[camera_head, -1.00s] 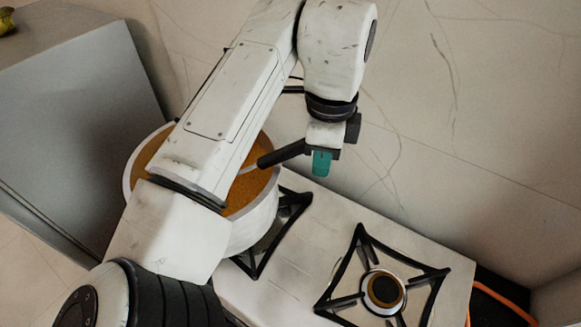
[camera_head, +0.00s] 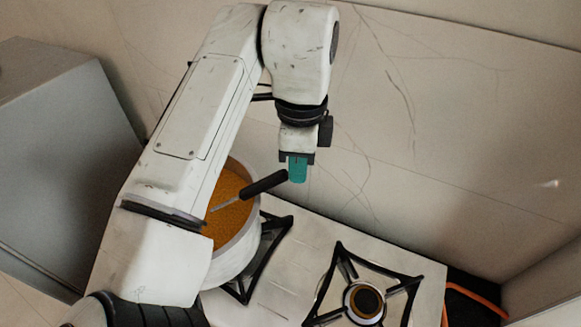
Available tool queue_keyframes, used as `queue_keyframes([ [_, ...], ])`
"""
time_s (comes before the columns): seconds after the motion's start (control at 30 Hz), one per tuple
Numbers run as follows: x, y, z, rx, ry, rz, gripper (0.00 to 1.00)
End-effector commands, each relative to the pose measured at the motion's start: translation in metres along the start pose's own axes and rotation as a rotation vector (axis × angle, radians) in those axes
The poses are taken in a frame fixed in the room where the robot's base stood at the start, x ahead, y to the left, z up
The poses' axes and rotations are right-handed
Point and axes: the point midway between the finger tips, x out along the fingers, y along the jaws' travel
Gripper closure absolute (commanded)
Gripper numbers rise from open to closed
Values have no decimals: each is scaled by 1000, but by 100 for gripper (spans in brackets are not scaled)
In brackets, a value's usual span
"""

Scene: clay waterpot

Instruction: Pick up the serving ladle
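The serving ladle (camera_head: 263,185) has a dark handle and a thin metal shaft that goes down into the orange contents of a white pot (camera_head: 233,262). Its handle slants up to the right, past the pot's rim. The bowl of the ladle is hidden. My gripper (camera_head: 298,172) has teal fingers pointing down, right at the upper end of the handle. The fingers overlap in this view, so I cannot tell whether they are open or touch the handle. My arm hides the left part of the pot.
The pot stands on a light stove; a black grate (camera_head: 265,255) shows beside it. A free burner (camera_head: 365,303) with its black grate is to the right. An orange hose (camera_head: 473,300) lies at the stove's right end. A marbled wall rises behind; a grey cabinet (camera_head: 65,165) stands left.

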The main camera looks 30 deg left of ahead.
Motion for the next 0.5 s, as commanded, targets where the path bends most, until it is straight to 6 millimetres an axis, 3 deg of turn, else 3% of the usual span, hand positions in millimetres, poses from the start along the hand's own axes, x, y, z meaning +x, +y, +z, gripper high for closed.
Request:
queue_keyframes([
  [0.03,-13,0,0,1,1,0,100],
  [0.2,-28,0,0,1,0,-1,100],
  [0.5,-37,1,0,1,0,1,100],
])
